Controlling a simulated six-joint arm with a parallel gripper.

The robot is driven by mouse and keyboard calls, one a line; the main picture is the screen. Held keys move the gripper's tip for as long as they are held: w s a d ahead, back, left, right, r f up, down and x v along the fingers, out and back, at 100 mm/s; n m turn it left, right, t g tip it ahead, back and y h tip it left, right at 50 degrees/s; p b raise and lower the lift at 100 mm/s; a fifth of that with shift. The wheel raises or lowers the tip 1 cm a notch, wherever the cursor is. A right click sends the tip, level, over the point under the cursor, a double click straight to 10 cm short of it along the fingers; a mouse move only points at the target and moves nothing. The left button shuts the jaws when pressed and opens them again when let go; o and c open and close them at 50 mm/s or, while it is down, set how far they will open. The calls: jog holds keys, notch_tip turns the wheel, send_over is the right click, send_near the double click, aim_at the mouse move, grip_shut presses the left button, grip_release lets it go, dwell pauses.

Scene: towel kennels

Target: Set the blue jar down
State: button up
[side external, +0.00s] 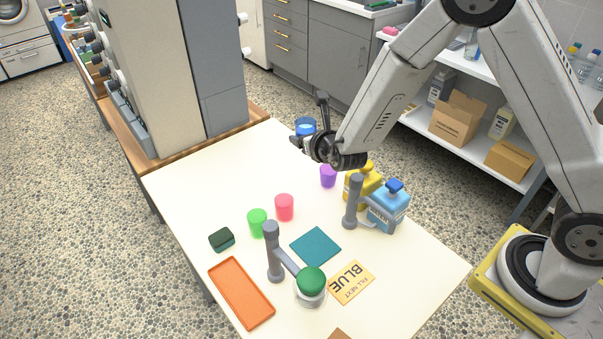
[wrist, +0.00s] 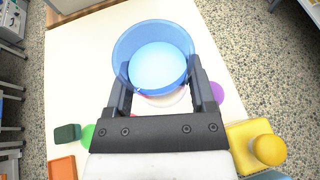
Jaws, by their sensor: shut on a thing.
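The blue jar (side external: 306,126) shows near the far end of the table (side external: 200,180), partly hidden behind my gripper (side external: 310,145). In the wrist view the same jar (wrist: 152,35) is open at the top, with a pale blue inside. The two fingers of my gripper (wrist: 159,78) stand at either side of it, shut on it. The jar looks held above the tabletop; the gap under it is hard to judge.
Green (side external: 257,222), pink (side external: 284,207) and purple (side external: 328,176) cups stand mid-table. Yellow (side external: 361,187) and blue (side external: 388,208) pump bottles stand to the right.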

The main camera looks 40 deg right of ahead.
send_over(306, 197)
notch_tip(306, 197, down, 14)
jog(key=shift+r, duration=0.2)
dwell(0.5)
jog(key=shift+f, duration=0.1)
jog(key=shift+f, duration=2)
jog(key=shift+f, duration=0.4)
